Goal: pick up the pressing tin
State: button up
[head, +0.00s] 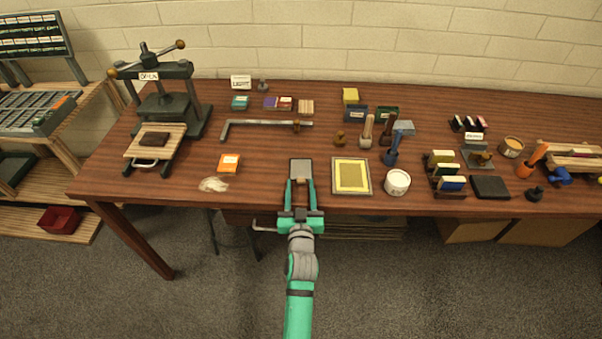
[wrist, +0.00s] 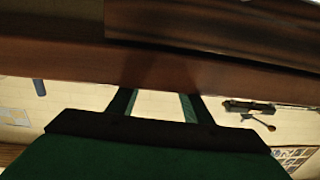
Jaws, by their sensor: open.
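A flat grey metal plate (head: 301,168), which looks like the pressing tin, lies at the table's front edge in the head view, left of a yellow framed panel. My gripper (head: 300,186) is open at the near end of this plate, with a finger towards each side. From the head view I cannot tell whether the fingers touch the plate or how high they are. In the wrist view my two fingers (wrist: 160,98) stand apart, pointing at a brown table edge (wrist: 160,65). The plate cannot be made out there.
The yellow framed panel (head: 351,176) and a white round pot (head: 397,182) stand right of the gripper. An orange packet (head: 228,163) and a pale crumpled cloth (head: 213,185) lie to the left. A long metal bar (head: 262,124) lies behind. A screw press (head: 165,100) stands far left.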

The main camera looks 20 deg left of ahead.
jog(key=shift+w+a, duration=0.1)
jog(key=shift+w, duration=0.5)
grip_shut()
jog(key=shift+r, duration=0.1)
